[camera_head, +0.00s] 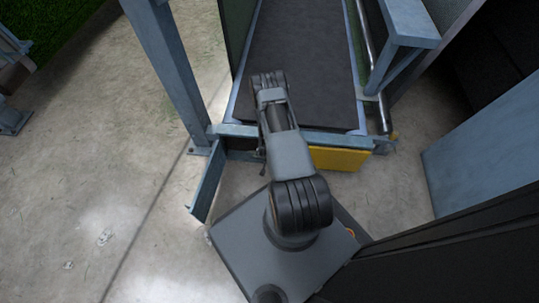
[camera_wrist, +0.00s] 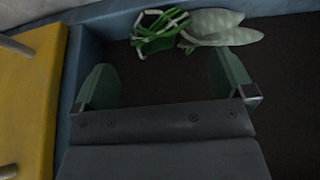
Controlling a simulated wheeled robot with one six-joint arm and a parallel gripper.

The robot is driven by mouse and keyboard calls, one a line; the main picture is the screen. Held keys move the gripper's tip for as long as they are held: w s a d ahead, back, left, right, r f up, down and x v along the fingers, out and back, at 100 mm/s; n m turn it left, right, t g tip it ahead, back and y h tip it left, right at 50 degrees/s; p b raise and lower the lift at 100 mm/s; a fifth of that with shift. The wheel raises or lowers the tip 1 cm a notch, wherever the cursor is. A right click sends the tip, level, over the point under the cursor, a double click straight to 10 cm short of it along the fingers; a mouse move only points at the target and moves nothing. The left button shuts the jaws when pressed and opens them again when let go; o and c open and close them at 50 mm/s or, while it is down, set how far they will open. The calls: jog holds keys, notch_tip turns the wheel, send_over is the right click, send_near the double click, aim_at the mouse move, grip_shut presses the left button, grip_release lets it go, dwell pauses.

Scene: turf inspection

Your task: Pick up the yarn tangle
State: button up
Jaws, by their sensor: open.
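The yarn tangle (camera_wrist: 157,32), a bundle of green and white strands, lies on the dark belt (camera_wrist: 165,72) at the top middle of the wrist view. My gripper (camera_wrist: 163,76) is open, with one finger at each side of the wrist view. Bare belt shows between the fingers. The tangle is beyond the fingertips and not between them. In the head view my arm reaches over the near end of the belt (camera_head: 300,60). The gripper and the tangle cannot be made out there.
Pale green leaf-like pieces (camera_wrist: 222,27) lie against the tangle's right side. A blue-grey frame (camera_wrist: 88,50) edges the belt, with a yellow block (camera_wrist: 30,90) outside it. In the head view a blue post (camera_head: 168,70) stands left of the belt; open concrete floor (camera_head: 90,150) lies further left.

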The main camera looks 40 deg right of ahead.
jog(key=b+x, duration=0.3)
jog(key=x, duration=0.1)
jog(key=shift+w+a+f, duration=0.1)
jog(key=shift+w+f, duration=0.05)
jog(key=shift+f, duration=0.2)
jog(key=shift+b+x, duration=0.4)
jog(key=shift+x, duration=0.35)
jog(key=c, duration=0.9)
